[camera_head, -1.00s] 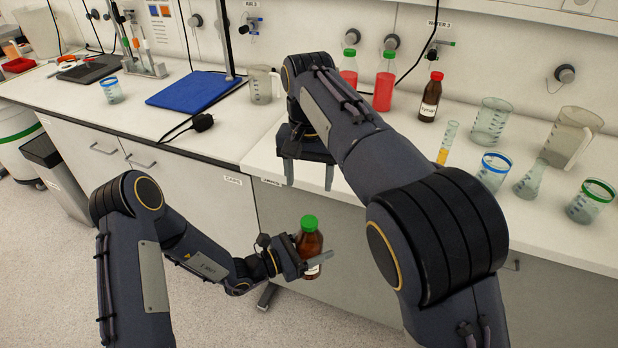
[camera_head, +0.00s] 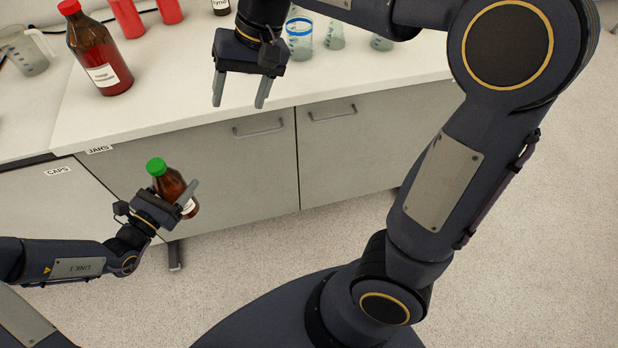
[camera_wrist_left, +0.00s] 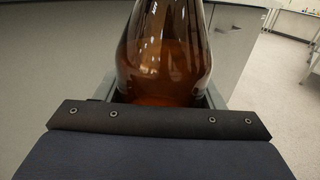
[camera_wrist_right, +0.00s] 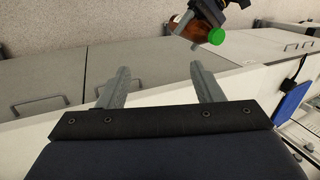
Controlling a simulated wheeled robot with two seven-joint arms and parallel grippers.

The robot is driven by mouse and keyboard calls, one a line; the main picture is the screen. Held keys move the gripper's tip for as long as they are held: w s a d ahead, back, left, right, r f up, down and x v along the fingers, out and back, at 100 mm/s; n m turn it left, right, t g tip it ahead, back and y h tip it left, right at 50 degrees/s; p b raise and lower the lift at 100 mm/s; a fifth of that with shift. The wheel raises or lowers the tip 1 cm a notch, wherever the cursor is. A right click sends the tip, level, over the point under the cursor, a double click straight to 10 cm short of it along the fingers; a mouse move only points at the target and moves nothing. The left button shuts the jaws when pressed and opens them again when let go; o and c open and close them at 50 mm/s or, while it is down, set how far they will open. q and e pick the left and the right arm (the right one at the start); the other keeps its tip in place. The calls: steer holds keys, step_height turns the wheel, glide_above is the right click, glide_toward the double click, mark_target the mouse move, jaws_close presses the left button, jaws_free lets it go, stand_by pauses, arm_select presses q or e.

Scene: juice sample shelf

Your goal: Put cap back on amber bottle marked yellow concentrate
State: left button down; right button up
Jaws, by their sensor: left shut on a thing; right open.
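An amber bottle (camera_head: 169,185) with a green cap (camera_head: 156,167) on its top is held by my left gripper (camera_head: 180,199), in front of the cabinets and below counter height. The cap looks seated; how tight it is cannot be told. The bottle leans a little, and its white label is partly hidden and unreadable. In the left wrist view the amber bottle (camera_wrist_left: 163,55) fills the space between the fingers. My right gripper (camera_head: 238,97) is open and empty, pointing down at the counter's front edge, above and right of the bottle. The right wrist view also shows the green cap (camera_wrist_right: 217,36).
A large amber bottle (camera_head: 98,50) with a red cap stands on the counter (camera_head: 150,112) at left. Red bottles (camera_head: 127,18), a beaker with a blue rim (camera_head: 299,45) and a measuring jug (camera_head: 22,52) stand farther back. The floor right of the cabinets is clear.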

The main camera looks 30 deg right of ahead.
arm_select(q)
steer(key=shift+r, duration=0.1)
arm_select(e)
steer(key=s+d+f+t, duration=0.1)
steer(key=s+d+f, duration=0.1)
steer(key=s, duration=0.4)
steer(key=s+d+f+t, duration=0.2)
steer(key=s+f, duration=0.1)
steer(key=s, duration=0.4)
steer(key=s+d+f+t, duration=0.2)
steer(key=s, duration=0.5)
steer(key=shift+d+f+n+h, duration=0.25)
steer(key=shift+f+n+h, duration=0.05)
steer(key=shift+f+h, duration=0.1)
arm_select(q)
steer(key=a+r+n+t+y, duration=0.7)
steer(key=a+r, duration=0.5)
steer(key=a, duration=0.3)
steer(key=n+y, duration=0.1)
steer(key=y, duration=0.1)
steer(key=shift+a+y, duration=0.35)
steer(key=shift+y, duration=0.05)
